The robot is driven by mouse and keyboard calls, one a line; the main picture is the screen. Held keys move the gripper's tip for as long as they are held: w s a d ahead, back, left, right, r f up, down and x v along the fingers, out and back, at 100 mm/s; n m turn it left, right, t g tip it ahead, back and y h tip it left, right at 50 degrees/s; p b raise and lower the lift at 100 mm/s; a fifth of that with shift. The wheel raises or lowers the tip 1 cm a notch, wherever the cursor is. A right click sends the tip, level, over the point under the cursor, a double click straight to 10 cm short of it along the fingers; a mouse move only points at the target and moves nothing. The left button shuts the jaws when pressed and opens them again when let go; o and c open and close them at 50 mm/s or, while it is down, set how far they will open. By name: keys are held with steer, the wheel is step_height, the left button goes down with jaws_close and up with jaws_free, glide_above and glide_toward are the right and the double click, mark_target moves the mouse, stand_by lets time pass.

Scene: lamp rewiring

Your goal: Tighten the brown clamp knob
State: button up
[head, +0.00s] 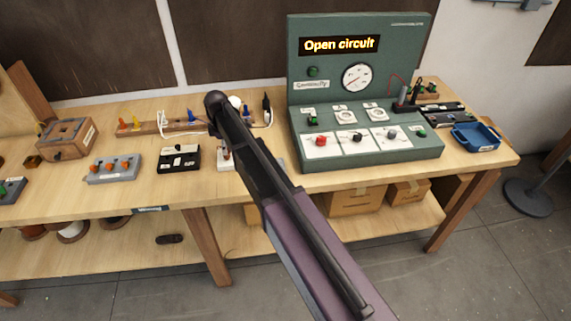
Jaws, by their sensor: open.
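I cannot make out for certain which part is the brown clamp knob. A small grey block (112,176) at the left of the bench carries orange-brown knobs (123,163) on its top. My arm (262,175) reaches up across the middle of the head view, and its far end shows as a dark rounded joint over the bench. My gripper itself cannot be made out; it is outside the view or hidden behind the arm. A white-based item (224,158) on the bench is mostly covered by my arm.
A green test panel (365,160) reads "Open circuit" and has red, black and grey knobs. A black switch block (179,160), a wooden box (66,140) and a wooden strip with coloured pegs (150,127) stand left. A blue tray (476,136) lies right. Bare bench lies along the front left.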

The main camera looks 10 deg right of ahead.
steer(key=shift+r+p, duration=5.25)
steer(key=shift+r, duration=0.3)
steer(key=s+d+f+m+b, duration=0.3)
steer(key=s+d+m, duration=0.3)
steer(key=s+d, duration=0.3)
steer(key=s+d+f+m+b, duration=0.4)
steer(key=s+d+m, duration=0.3)
steer(key=s+d, duration=0.2)
steer(key=shift+s+d, duration=0.25)
steer(key=s+d+m, duration=0.4)
steer(key=s, duration=0.3)
steer(key=shift+s+d+m, duration=0.2)
steer(key=shift+s+m, duration=0.1)
